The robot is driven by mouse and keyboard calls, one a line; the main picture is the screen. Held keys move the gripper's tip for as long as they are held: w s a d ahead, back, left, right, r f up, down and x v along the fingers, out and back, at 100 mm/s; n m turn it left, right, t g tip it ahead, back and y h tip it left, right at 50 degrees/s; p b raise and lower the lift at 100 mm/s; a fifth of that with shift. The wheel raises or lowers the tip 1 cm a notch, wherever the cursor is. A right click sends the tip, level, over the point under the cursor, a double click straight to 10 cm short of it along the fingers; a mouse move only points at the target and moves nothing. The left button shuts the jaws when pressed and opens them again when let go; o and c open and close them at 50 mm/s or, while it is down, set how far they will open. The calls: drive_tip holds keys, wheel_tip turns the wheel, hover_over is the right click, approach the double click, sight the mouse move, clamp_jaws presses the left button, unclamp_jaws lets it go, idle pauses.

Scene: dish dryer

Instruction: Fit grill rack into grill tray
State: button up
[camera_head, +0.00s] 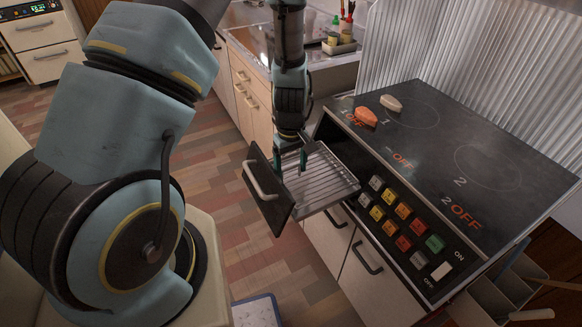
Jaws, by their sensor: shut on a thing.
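The grill tray is pulled out of the front of the cooker, with a dark front panel (267,187) and a pale handle on it. The grill rack (325,178), a slatted metal grid, lies over or in the tray behind that panel. I cannot tell whether it sits fully down inside the tray walls. My gripper (291,163) reaches down from above, just behind the panel, with green fingertips at the panel end of the rack. It is shut on the grill rack; the exact contact is small and partly hidden.
A sink counter (330,65) stands behind my gripper. Cupboards are below the cooker.

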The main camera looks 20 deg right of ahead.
drive_tip(key=shift+f+b, duration=0.8)
drive_tip(key=shift+f, duration=0.45)
drive_tip(key=o, duration=1.4)
drive_tip(key=shift+r, duration=0.1)
wheel_tip(320, 180, up, 11)
drive_tip(key=shift+f+b, duration=0.2)
drive_tip(key=shift+b, duration=0.4)
